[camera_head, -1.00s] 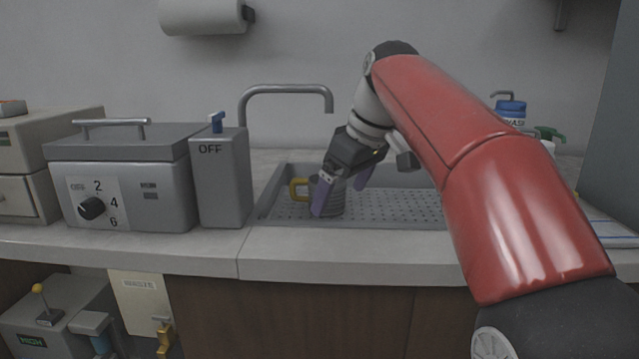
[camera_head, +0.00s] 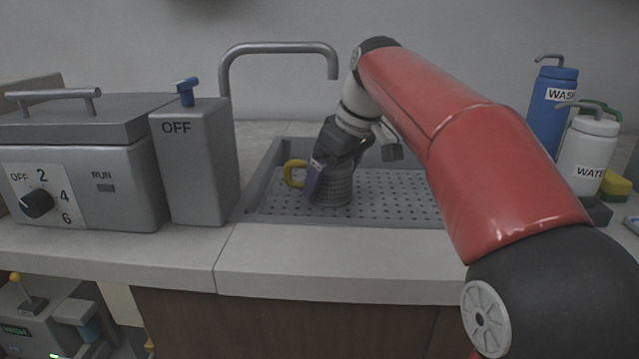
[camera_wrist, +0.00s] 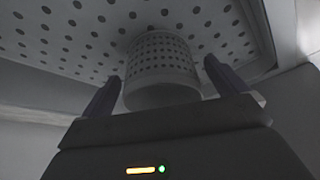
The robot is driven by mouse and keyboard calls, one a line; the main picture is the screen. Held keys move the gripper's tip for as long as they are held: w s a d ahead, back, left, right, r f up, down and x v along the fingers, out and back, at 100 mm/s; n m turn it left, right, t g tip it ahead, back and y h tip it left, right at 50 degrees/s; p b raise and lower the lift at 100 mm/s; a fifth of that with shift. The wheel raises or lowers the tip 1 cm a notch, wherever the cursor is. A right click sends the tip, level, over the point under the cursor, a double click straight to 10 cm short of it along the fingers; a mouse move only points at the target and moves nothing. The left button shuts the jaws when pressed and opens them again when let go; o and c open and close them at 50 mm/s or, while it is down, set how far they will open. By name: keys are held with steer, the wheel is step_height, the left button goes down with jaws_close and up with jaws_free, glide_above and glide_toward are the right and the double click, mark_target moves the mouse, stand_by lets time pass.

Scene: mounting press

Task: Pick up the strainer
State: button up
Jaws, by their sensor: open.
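In the wrist view, the strainer (camera_wrist: 160,70) lies between the two open fingers of my gripper (camera_wrist: 160,85), with a gap showing on each side. The handle does not show in the wrist view.
The sink (camera_head: 400,196) has a raised rim, and a curved faucet (camera_head: 279,47) arches behind it. A grey box marked OFF (camera_head: 194,160) stands left of the sink. A blue bottle (camera_head: 552,110) and a white bottle (camera_head: 588,155) stand at the right.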

steer(key=shift+w+a+f, duration=0.15)
steer(key=shift+f, duration=0.45)
steer(key=c, duration=1.2)
steer(key=shift+r, duration=0.15)
